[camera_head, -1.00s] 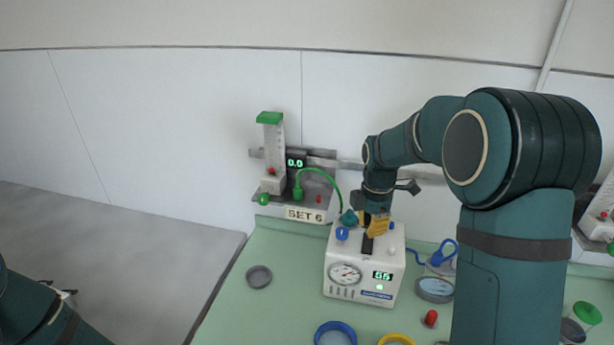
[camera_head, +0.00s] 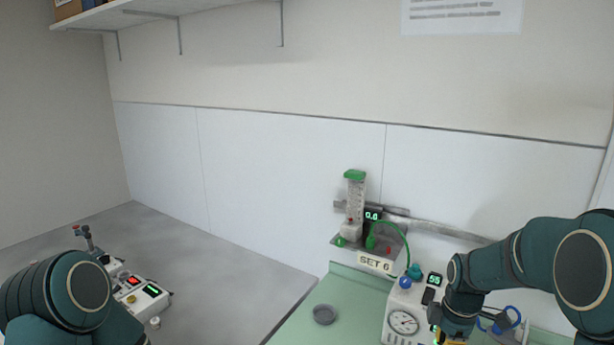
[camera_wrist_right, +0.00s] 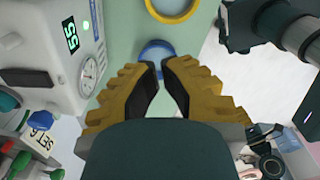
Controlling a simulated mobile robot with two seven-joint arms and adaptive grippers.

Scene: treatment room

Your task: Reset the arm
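The task names no object. My right gripper (camera_head: 455,338) has yellow fingers with black pads and hangs at the lower right, beside the white box with a round gauge (camera_head: 403,322). In the right wrist view my right gripper (camera_wrist_right: 160,68) points down over the green worktop. Its fingertips are a narrow gap apart, with nothing seen between the pads. The white box (camera_wrist_right: 45,60) stands left of the fingers there, its display reading 55. My left arm (camera_head: 60,300) shows at the lower left; its gripper is not visible.
A blue ring (camera_wrist_right: 157,47) and a yellow ring (camera_wrist_right: 172,12) lie below the right fingers. A wall rail carries a flowmeter (camera_head: 355,195) over the SET 6 label (camera_head: 375,262).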

